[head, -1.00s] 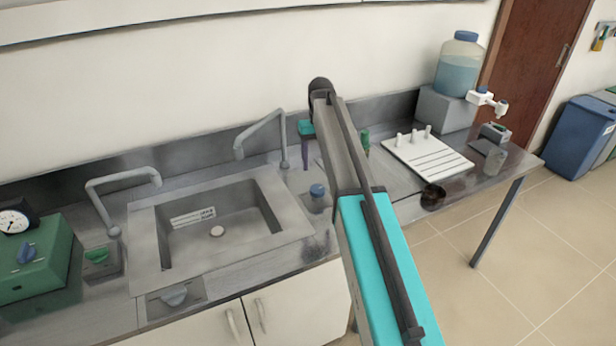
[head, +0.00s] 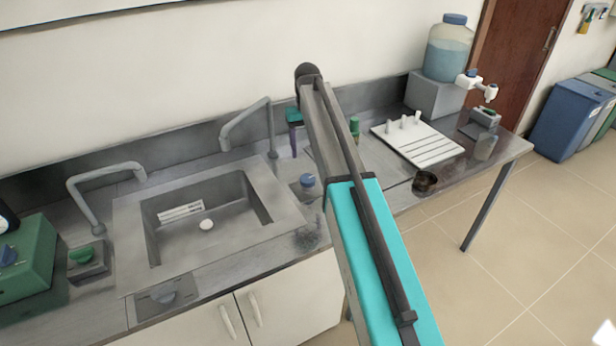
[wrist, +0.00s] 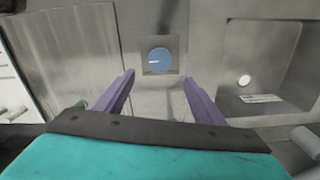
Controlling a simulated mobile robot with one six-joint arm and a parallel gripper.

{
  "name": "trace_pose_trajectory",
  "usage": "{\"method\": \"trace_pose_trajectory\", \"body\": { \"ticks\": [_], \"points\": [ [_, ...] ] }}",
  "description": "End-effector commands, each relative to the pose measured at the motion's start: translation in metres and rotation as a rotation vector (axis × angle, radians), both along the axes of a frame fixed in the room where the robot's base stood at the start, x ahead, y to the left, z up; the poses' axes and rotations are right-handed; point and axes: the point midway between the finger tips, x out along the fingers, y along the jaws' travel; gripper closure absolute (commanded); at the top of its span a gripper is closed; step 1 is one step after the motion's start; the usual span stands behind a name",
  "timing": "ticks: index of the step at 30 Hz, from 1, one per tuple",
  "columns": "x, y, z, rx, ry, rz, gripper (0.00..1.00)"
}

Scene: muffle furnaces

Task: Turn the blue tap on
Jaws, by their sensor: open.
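The blue tap knob (head: 307,182) sits on a square grey plate on the counter, right of the sink. In the wrist view the blue knob (wrist: 160,61) is round with a pale pointer mark facing left, ahead of my fingers. My gripper (wrist: 159,80) is open, its two purple fingers spread either side of the knob's line, with nothing between them. In the head view my gripper (head: 294,134) shows partly behind my arm, above and beyond the knob. No contact with the knob is visible.
A green knob (head: 82,256) and a grey-blue knob (head: 163,293) are nearby. A white pegged board (head: 420,145), a dark small bowl (head: 425,181) and a water bottle (head: 448,50) stand at right.

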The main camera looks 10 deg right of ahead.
Motion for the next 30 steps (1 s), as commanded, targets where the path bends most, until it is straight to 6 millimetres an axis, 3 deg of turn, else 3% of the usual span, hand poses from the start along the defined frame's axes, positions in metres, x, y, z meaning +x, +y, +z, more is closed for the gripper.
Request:
{"method": "trace_pose_trajectory", "body": {
  "ticks": [21,30],
  "points": [
    [0.000,0.001,-0.088,0.000,0.000,0.001,0.37],
    [-0.001,0.002,-0.114,0.000,0.000,0.002,0.37]
  ]
}}
